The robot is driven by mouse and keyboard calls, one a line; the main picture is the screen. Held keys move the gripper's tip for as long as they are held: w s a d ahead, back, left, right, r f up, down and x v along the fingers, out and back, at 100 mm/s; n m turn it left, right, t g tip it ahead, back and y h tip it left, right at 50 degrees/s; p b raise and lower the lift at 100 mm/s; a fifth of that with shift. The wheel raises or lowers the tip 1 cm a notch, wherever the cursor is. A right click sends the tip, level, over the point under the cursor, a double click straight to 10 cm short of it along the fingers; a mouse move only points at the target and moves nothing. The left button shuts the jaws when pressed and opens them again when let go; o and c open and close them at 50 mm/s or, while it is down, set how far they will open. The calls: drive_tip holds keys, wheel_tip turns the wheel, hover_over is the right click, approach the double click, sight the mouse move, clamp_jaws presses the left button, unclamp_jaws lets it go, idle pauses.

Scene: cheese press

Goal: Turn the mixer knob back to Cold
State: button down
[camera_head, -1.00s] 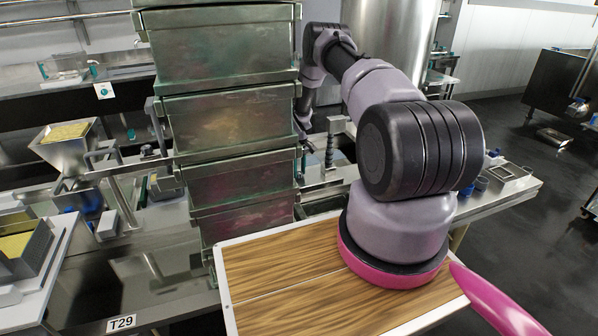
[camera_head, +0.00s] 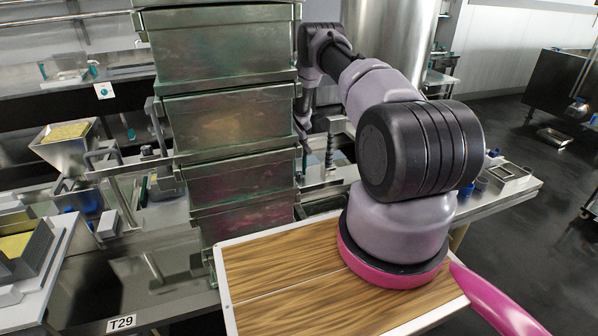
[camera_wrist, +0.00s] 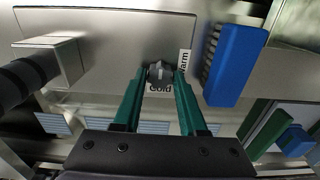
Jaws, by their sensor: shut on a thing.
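The mixer knob (camera_wrist: 160,73) is small and grey, on a metal panel in the upper middle of the wrist view. A "Warm" label (camera_wrist: 184,64) stands to its right, and a "Cold" label (camera_wrist: 160,88) lies just below it, partly covered by the knob. My gripper (camera_wrist: 159,78) has green fingers that reach up to the knob, one on each side, shut on it. The knob's exact pointing direction is hard to tell. In the head view, my gripper and the knob are hidden behind the stack of metal boxes.
A blue brush (camera_wrist: 234,62) is close to the right of my fingers. A dark ribbed cylinder (camera_wrist: 22,82) and a grey block (camera_wrist: 60,58) are at the left. Tall stacked metal boxes (camera_head: 225,120) stand left of my arm in the head view.

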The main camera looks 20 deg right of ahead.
sight(299, 173)
drive_tip(key=c, duration=0.5)
unclamp_jaws()
wheel_tip(299, 173, up, 11)
drive_tip(key=shift+f, duration=0.1)
idle(0.3)
